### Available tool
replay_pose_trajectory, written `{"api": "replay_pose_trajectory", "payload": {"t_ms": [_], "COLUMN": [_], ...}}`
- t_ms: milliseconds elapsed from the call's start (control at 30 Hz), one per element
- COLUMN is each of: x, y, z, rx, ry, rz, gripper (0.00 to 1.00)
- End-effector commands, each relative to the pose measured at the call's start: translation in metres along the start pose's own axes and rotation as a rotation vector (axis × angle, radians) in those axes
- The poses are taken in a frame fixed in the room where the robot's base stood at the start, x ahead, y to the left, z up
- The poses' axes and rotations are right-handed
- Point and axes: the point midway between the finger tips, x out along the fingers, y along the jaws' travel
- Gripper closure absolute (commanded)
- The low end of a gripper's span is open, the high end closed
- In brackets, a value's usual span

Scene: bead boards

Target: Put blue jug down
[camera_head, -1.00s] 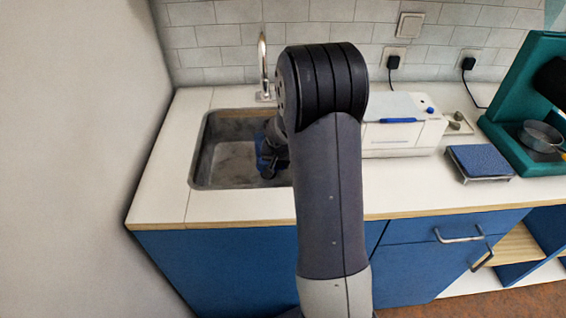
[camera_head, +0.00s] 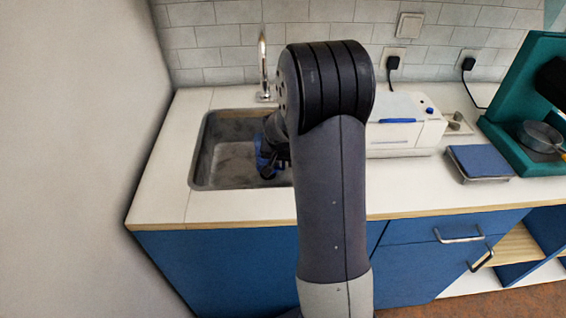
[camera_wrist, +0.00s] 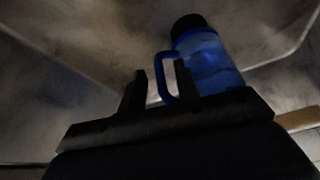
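The blue jug (camera_wrist: 212,62), with a black lid and a blue handle, shows in the wrist view just beyond my gripper (camera_wrist: 160,82). The two black fingers stand apart, with the handle between or just past them. A gap shows between the left finger and the handle, so the gripper looks open. In the head view a small blue part of the jug (camera_head: 262,155) shows inside the sink (camera_head: 207,170), beside my dark wrist. My arm hides most of the gripper and the jug's contact with the sink floor there.
The tap (camera_head: 262,65) rises behind the sink. A white machine (camera_head: 405,135) stands right of my arm, then a blue-topped scale (camera_head: 480,162) and a teal machine (camera_head: 520,100) with a metal pan (camera_head: 540,135). The counter front right of my arm is clear.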

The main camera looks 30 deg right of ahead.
Motion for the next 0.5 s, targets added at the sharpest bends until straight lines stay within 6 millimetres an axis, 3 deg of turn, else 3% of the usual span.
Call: {"api": "replay_pose_trajectory", "payload": {"t_ms": [300, 500], "x": [-0.064, -0.092], "y": [0.000, 0.000], "z": [-0.001, 0.000], "rx": [-0.001, -0.001], "ry": [0.004, 0.002], "rz": [-0.002, -0.001], "gripper": [0.69, 0.69]}}
